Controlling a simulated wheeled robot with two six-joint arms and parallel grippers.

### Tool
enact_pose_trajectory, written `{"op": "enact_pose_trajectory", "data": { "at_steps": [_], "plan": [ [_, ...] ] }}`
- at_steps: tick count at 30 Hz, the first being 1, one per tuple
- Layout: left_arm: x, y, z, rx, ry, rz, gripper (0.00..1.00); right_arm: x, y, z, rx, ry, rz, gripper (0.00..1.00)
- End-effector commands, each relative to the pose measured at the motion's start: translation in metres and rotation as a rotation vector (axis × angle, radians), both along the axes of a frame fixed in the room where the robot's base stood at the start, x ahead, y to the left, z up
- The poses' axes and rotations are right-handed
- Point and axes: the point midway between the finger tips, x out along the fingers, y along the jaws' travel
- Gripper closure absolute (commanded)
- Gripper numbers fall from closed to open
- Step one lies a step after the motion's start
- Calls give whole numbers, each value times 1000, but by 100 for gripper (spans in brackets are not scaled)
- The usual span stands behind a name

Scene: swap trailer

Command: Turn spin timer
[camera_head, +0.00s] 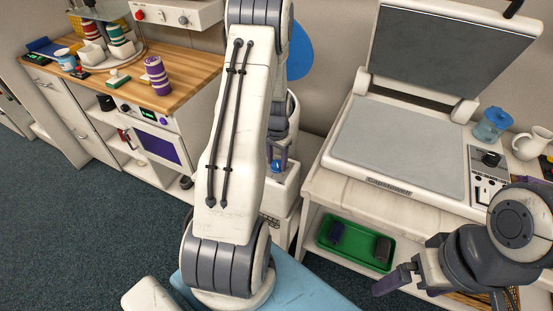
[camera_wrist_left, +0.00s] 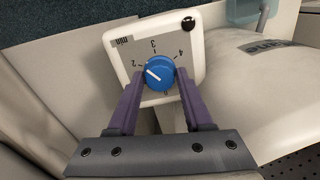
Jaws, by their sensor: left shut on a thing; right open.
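The spin timer is a white box (camera_wrist_left: 120,62) with a dial marked "min" and numbers. Its round blue knob (camera_wrist_left: 158,73) has a white pointer line that points toward the upper left, near the 2. My left gripper (camera_wrist_left: 157,84) has its purple fingers on both sides of the knob, shut on it. In the head view the left gripper (camera_head: 277,165) is low behind my left arm, with a bit of the blue knob (camera_head: 276,166) between the fingers; the arm hides much of the timer. My right gripper (camera_head: 405,281) is open and empty at the lower right.
A flat press marked "Capstowell" (camera_head: 400,150) stands open on a white table to the right. A green tray (camera_head: 346,258) lies on the shelf below. A wooden counter (camera_head: 190,62) with cups stands at the left. Blue carpet (camera_head: 90,220) is clear.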

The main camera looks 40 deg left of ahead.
Motion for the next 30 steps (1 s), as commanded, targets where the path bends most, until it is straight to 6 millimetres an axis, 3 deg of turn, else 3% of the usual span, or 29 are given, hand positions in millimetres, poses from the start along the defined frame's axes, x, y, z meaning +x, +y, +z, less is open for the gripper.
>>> {"op": "enact_pose_trajectory", "data": {
  "at_steps": [15, 30],
  "plan": [
    [-1, 0, 0, -2, 3, -448, 100, 0, 0, 8, 0, 0, 0, 0],
    [-1, 0, 0, -2, 3, -636, 100, 0, 0, 10, 0, 0, 0, 0]
  ]
}}
